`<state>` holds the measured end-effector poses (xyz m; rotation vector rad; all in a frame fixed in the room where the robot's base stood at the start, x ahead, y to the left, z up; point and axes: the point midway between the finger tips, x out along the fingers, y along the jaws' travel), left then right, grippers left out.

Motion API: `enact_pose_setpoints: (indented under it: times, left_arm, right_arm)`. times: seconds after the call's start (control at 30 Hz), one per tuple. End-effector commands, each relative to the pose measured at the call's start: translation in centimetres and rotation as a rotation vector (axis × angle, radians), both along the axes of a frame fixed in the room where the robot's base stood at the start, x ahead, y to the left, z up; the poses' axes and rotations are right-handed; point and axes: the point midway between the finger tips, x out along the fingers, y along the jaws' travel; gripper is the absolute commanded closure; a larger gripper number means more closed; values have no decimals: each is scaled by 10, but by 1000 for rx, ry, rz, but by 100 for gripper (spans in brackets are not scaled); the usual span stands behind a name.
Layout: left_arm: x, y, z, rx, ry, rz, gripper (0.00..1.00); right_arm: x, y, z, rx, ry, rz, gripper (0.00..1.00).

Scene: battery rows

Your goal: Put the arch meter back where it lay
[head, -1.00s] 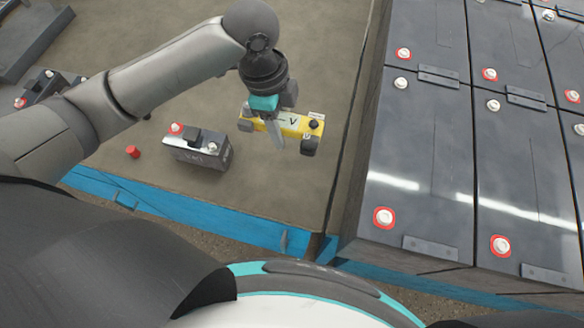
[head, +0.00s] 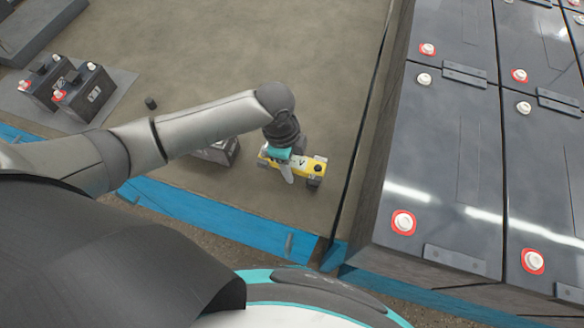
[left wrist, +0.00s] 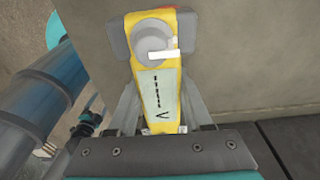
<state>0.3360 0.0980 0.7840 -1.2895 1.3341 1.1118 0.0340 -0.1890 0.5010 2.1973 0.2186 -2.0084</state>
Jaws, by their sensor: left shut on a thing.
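The meter (head: 313,165) is a yellow block with grey end bumpers and a dark knob. My left gripper (head: 287,171) is shut on it, near the right edge of the brown table top (head: 300,60). In the left wrist view the meter (left wrist: 158,85) sits between the two fingers, with its pale "V" face and a round grey knob showing. I cannot tell whether its underside touches the table. My right gripper is not in view.
A small battery (head: 218,152) stands left of the meter, partly hidden by my left arm. Large battery rows (head: 440,150) lie right of the table. The table's far middle is clear.

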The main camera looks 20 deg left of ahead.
Motion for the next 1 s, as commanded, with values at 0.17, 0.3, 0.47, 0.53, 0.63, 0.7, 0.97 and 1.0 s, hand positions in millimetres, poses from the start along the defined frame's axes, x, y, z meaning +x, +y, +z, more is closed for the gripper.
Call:
enact_pose_setpoints:
  times: [0.17, 0.3, 0.47, 0.53, 0.63, 0.7, 0.97, 1.0]
  left_arm:
    - [0, -1, -19, -2, 0, -1, 100]
    - [0, -1, -18, -2, -1, -2, 100]
    - [0, -1, -21, -2, 0, -1, 100]
    - [0, 0, -22, -1, 1, -1, 46]
    - [0, 0, -22, -1, 1, -1, 34]
    - [-1, 0, -21, -1, 1, -1, 27]
    - [-1, 0, -21, -1, 1, -1, 20]
    - [-1, 0, -21, -1, 1, -1, 20]
  right_arm:
    - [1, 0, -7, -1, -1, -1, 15]
    - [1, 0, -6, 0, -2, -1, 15]
    - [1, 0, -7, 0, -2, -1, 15]
    - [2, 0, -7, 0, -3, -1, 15]
    - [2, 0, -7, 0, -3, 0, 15]
    - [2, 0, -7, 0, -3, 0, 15]
    - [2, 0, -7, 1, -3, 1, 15]
    - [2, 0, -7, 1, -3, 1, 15]
